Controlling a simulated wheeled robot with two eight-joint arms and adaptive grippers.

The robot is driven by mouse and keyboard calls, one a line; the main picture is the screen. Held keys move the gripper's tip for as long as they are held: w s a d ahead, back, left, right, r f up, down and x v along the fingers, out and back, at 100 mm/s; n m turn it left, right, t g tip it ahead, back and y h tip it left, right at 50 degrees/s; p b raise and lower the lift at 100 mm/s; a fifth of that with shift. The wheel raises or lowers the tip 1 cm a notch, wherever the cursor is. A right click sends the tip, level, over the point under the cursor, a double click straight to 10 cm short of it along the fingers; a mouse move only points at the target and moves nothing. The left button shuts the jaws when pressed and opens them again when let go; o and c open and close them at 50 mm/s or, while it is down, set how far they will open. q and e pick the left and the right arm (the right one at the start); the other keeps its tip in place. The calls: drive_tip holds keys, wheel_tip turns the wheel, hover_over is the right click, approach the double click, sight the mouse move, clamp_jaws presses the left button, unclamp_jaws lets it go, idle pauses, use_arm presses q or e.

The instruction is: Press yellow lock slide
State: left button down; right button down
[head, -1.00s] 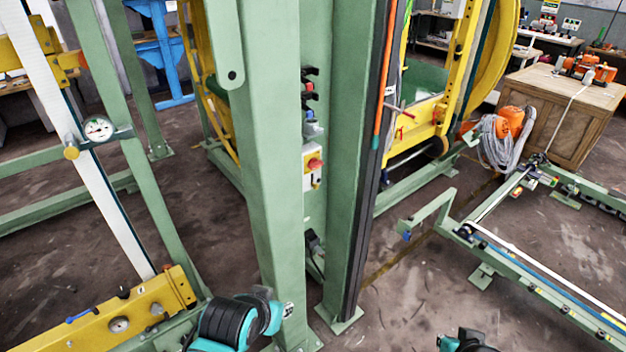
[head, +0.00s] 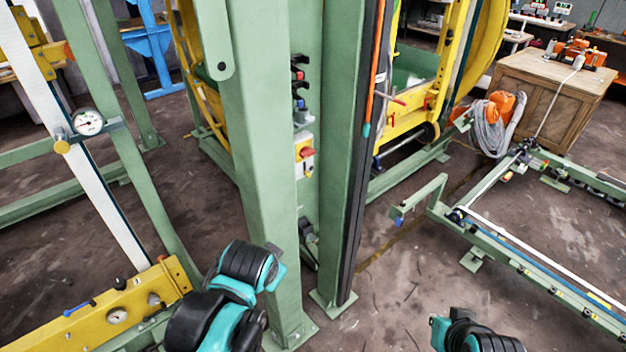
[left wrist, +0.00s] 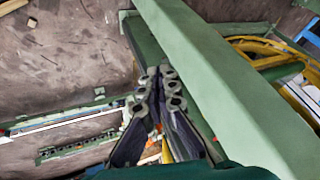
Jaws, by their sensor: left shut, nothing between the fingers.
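My left gripper (left wrist: 157,88) shows in the left wrist view, its dark fingers shut with nothing between them. It is beside a green beam (left wrist: 220,85); I cannot tell whether they touch. In the head view my left arm comes up in front of the green post (head: 250,170), and its gripper is not seen. I cannot pick out the yellow lock slide for certain. A yellow beam (head: 75,330) with a dial and knobs lies at lower left in the head view. Only a link of my right arm shows at lower right; its gripper is out of view.
A second green post (head: 335,180) stands close to the right of the first. A white and yellow switch box (head: 304,155) with a red knob sits between them. A gauge (head: 88,121) is on the left frame. A low green rail (head: 545,275) runs at right. Bare floor (head: 400,290) lies between.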

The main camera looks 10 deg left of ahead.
sight(307, 174)
use_arm(q)
drive_tip(key=w+r+m+y+p, duration=0.2)
drive_tip(key=w+r+m, duration=0.1)
drive_tip(key=w+m, duration=0.55)
drive_tip(key=w+d+f+m+y+p, duration=0.2)
drive_tip(key=w+d+f+m+y, duration=0.1)
drive_tip(key=w+m, duration=0.4)
drive_tip(key=w+d+f+m+y+p, duration=0.2)
drive_tip(key=w+d+m, duration=0.4)
drive_tip(key=w, duration=0.8)
drive_tip(key=shift+f+m+y, duration=0.5)
drive_tip(key=shift+m+y, duration=0.15)
drive_tip(key=shift+y, duration=0.05)
drive_tip(key=shift+d, duration=0.1)
drive_tip(key=b+x, duration=0.3)
drive_tip(key=x, duration=0.7)
drive_tip(key=shift+w+r, duration=0.2)
drive_tip(key=shift+r, duration=0.45)
drive_tip(key=shift+w+r, duration=0.2)
drive_tip(key=shift+r, duration=0.5)
drive_tip(key=shift+w+r, duration=0.2)
drive_tip(key=shift+r, duration=0.45)
